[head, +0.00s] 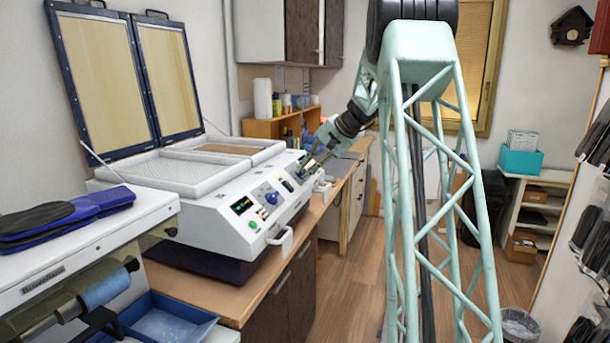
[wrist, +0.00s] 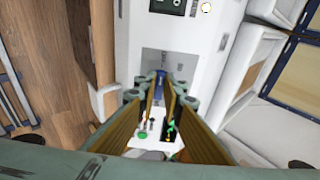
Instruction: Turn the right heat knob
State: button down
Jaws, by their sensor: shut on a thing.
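The white forming machine (head: 215,200) stands on the wooden counter with its sloping control front toward the room. My gripper (head: 312,158) is at the right part of that front, and its fingers largely hide the right heat knob in the head view. In the wrist view my gripper (wrist: 158,88) is closed around the blue right heat knob (wrist: 159,86), which shows as a small patch between the fingertips on a grey plate. How far the knob is turned cannot be seen. The left blue knob (head: 270,196) is uncovered.
A white handle (head: 281,244) sticks out from the machine's front. Two open framed lids (head: 98,85) stand up behind it. The wooden floor (head: 345,290) right of the counter is free.

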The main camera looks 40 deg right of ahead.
dwell(0.4)
jog(key=c, duration=2.7)
grip_release()
jog(key=shift+c, duration=0.2)
jog(key=shift+s+r, duration=0.1)
jog(key=shift+s, duration=0.05)
jog(key=v, duration=1.1)
jog(key=shift+s+r, duration=0.2)
jog(key=shift+r, duration=0.1)
